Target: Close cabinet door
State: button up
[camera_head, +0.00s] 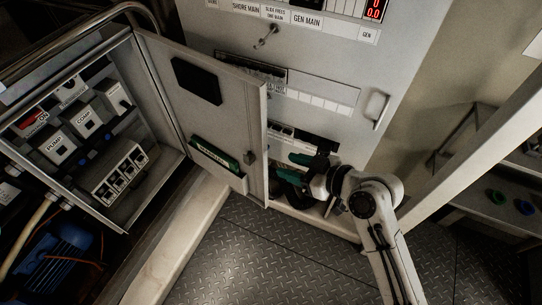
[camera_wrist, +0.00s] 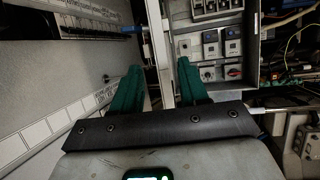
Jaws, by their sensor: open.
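The cabinet door (camera_head: 222,112) is a grey panel standing open, swung out to the right from the cabinet (camera_head: 158,110). It has a dark rectangle, a green strip near the bottom and a small latch by its free edge. The cabinet's interior with switches and sockets is exposed; it also shows in the wrist view (camera_wrist: 252,62). My gripper (camera_head: 289,168) is open, with green fingers, just right of the door's free edge. In the wrist view, my gripper (camera_wrist: 160,66) has the door seen nearly edge-on (camera_wrist: 157,40) beyond the gap between its fingers. I cannot tell whether they touch.
A tall grey panel (camera_head: 340,60) with labels and a handle (camera_head: 381,111) stands behind my gripper. A pale beam (camera_head: 178,240) runs along the floor below the cabinet. Diamond-plate floor (camera_head: 275,255) is clear in front. A curved metal rail (camera_head: 85,38) passes above the cabinet.

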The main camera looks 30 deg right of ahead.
aim_at(265, 159)
jog(key=p+x, duration=0.1)
jog(key=x, duration=0.8)
jog(key=shift+f, duration=0.1)
grip_shut()
dwell(0.4)
